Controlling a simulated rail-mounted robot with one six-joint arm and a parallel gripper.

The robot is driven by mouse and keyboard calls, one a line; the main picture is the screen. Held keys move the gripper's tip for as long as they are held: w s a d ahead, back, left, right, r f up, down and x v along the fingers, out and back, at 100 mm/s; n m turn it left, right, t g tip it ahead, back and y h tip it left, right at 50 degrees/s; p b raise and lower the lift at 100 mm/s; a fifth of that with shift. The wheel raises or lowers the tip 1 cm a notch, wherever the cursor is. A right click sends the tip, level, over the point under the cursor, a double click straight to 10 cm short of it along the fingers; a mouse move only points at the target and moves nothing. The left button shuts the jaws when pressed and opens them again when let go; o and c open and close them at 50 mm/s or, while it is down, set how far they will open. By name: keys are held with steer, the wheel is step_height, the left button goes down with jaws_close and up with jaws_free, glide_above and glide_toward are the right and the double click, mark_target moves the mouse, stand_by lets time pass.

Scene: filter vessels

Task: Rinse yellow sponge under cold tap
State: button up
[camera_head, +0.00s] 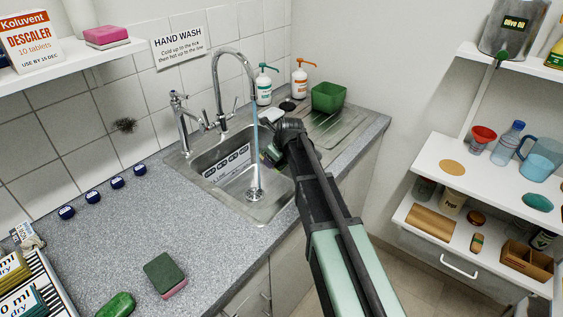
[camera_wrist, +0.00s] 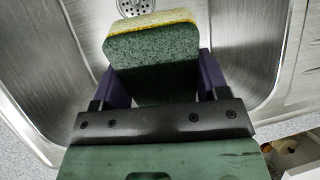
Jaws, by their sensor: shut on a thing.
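A yellow sponge (camera_wrist: 150,45) with a dark green scouring side is held between the two jaws of my gripper (camera_wrist: 155,80). In the head view my gripper (camera_head: 276,150) is over the right part of the steel sink (camera_head: 213,158), with the sponge mostly hidden by it. A tall curved tap (camera_head: 233,53) runs a thin bluish stream (camera_head: 255,120) down to the drain (camera_head: 255,194). The gripper is just right of the stream; I cannot tell whether the sponge touches it. A shorter tap (camera_head: 182,125) stands to the left.
A hand wash sign (camera_head: 180,46) hangs behind the taps. Two pump bottles (camera_head: 264,85) (camera_head: 299,78) and a green tub (camera_head: 327,97) stand behind the sink. A green-and-pink sponge (camera_head: 164,275) lies on the front left counter. Shelves (camera_head: 470,180) are at right.

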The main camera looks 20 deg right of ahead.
mark_target(281, 163)
steer(key=w+a+f+b, duration=0.1)
steer(key=w+a, duration=0.1)
steer(key=w, duration=0.6)
steer(key=shift+a+f, duration=0.15)
steer(key=shift+f, duration=0.2)
steer(key=shift+s+d, duration=0.35)
steer(key=shift+s, duration=0.95)
steer(key=shift+s+d, duration=0.4)
steer(key=shift+s, duration=0.95)
steer(key=shift+s+d, duration=0.35)
steer(key=shift+s, duration=0.95)
steer(key=shift+r, duration=0.1)
steer(key=s+r+p, duration=0.2)
steer(key=s+d+r+p, duration=0.1)
steer(key=s+r, duration=0.1)
steer(key=shift+s+d+p, duration=0.15)
steer(key=shift+s+p, duration=0.2)
steer(key=shift+s, duration=0.05)
steer(key=shift+f, duration=0.1)
